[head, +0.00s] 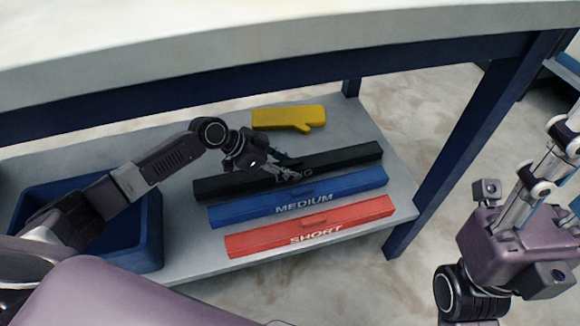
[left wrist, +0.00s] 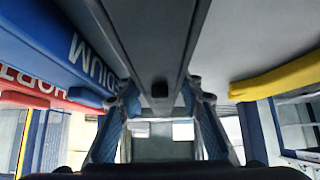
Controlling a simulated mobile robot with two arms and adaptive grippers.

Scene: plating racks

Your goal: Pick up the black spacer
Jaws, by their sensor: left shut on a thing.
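The black spacer (head: 340,158), a long bar marked LONG, lies on the grey lower shelf behind the blue bar. My left gripper (head: 287,171) is over its middle and shut on it, partly covering the lettering. In the left wrist view the spacer (left wrist: 150,45) runs from the top down to between the two fingers (left wrist: 160,120). I cannot tell whether it is clear of the shelf. My right gripper does not show.
In front lie a blue bar marked MEDIUM (head: 350,186) and a red bar marked SHORT (head: 350,215). A yellow glove-shaped item (head: 285,117) lies behind. A blue bin (head: 152,230) stands left. The white tabletop (head: 300,28) and a blue leg (head: 470,140) bound the space.

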